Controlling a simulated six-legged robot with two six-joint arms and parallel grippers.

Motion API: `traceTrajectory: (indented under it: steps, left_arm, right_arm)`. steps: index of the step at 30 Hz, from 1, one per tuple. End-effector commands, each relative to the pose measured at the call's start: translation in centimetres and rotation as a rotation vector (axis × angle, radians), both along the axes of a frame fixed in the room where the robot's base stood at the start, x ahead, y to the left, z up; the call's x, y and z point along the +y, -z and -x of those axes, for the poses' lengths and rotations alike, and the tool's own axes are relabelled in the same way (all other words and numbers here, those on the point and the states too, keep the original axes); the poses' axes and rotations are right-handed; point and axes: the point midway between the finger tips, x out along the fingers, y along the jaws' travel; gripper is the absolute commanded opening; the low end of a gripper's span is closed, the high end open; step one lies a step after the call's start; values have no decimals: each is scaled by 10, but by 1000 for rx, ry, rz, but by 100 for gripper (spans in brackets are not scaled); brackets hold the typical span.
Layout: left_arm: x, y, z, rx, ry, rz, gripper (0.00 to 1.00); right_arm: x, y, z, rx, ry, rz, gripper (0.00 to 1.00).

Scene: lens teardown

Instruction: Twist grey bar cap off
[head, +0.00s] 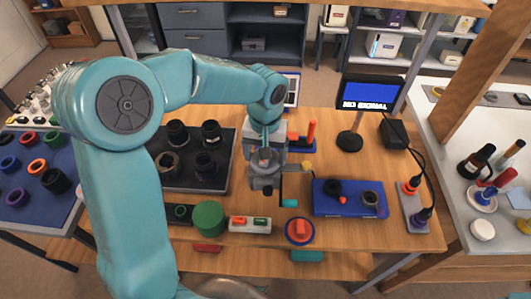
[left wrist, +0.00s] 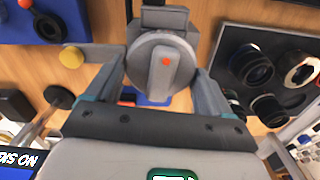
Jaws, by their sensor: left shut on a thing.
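The grey bar cap (left wrist: 150,62) is a round grey disc with a raised bar across its face and an orange dot. In the left wrist view it sits between the two fingers of my left gripper (left wrist: 160,75), which is shut on it. In the head view my left gripper (head: 266,158) reaches down over a grey fixture (head: 264,183) on the wooden bench, and the cap is hard to make out there. Whether the cap is still seated on what is beneath it cannot be told. My right gripper is not in view.
A dark tray (head: 187,183) with several lens parts lies left of the fixture. A blue case (head: 350,210) and a small monitor (head: 369,94) stand to the right. A green cylinder (head: 209,218) and a round blue-rimmed dish (head: 300,241) are near the front edge.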

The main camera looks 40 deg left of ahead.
Motion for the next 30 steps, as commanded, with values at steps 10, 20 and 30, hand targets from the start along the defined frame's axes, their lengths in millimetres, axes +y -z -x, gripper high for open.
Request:
traceTrajectory:
  steps: [10,20,30]
  left_arm:
    - [1,1,1,4,-96,0,53]
    - [1,-5,1,2,-94,0,53]
    - [1,-13,0,0,-93,-1,53]
  right_arm:
    - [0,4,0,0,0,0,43]
    - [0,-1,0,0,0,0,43]
    - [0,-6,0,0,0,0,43]
